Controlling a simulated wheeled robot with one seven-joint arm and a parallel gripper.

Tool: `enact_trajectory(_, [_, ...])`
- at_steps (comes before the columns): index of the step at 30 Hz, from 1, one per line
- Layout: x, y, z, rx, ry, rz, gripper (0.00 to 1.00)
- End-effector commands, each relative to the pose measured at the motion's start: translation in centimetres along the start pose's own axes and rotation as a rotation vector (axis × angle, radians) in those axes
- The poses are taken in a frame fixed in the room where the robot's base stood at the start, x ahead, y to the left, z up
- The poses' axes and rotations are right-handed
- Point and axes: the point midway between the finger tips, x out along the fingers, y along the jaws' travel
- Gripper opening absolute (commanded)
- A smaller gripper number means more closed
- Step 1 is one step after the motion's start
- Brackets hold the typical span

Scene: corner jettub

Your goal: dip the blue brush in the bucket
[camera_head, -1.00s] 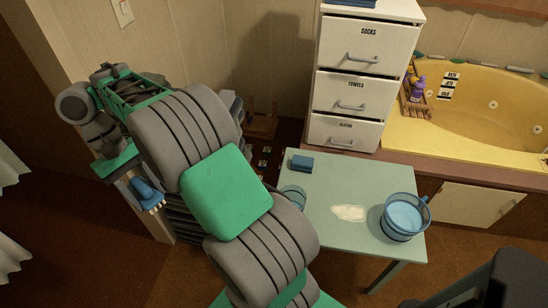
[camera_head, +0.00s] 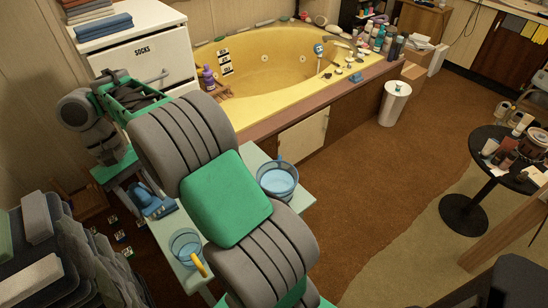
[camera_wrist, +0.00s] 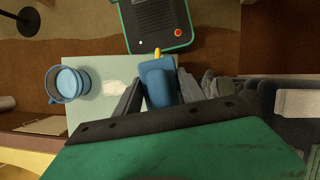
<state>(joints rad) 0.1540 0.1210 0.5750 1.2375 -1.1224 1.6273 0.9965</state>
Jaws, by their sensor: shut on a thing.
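My gripper (camera_wrist: 158,98) is shut on the blue brush (camera_wrist: 158,85), which lies between its dark fingers; the brush also shows in the head view (camera_head: 141,196). It is held over the table's left end, apart from the bucket. The bucket (camera_head: 277,181), a clear blue tub with a handle and pale blue water, stands on the table (camera_head: 302,199). In the wrist view the bucket (camera_wrist: 62,92) is left of the gripper, across the table. My arm hides much of the table in the head view.
A clear blue glass (camera_head: 186,247) stands on the table, with a yellow thing (camera_head: 199,265) at its side. A white puddle (camera_wrist: 113,87) lies between brush and bucket in the wrist view. The drawer cabinet (camera_head: 150,55) and yellow tub (camera_head: 262,72) stand behind.

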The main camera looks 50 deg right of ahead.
Motion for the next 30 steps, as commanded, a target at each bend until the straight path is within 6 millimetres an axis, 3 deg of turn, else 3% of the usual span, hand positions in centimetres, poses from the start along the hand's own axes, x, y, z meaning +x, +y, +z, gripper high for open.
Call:
enact_trajectory(5, [1.8,4.0,-1.9,0.239,0.011,-0.096,0.15])
enact_trajectory(8, [3.3,8.1,-3.4,0.479,0.021,-0.191,0.15])
enact_trajectory(15, [8.2,21.0,-5.3,1.149,0.030,-0.457,0.15])
enact_trajectory(21, [13.2,32.4,-3.7,1.687,0.018,-0.681,0.15])
enact_trajectory(24, [15.2,36.5,-2.3,1.881,0.012,-0.766,0.15])
enact_trajectory(27, [16.5,39.1,-1.2,2.005,0.005,-0.823,0.15])
enact_trajectory(30, [17.1,40.4,-0.5,2.070,0.003,-0.852,0.15])
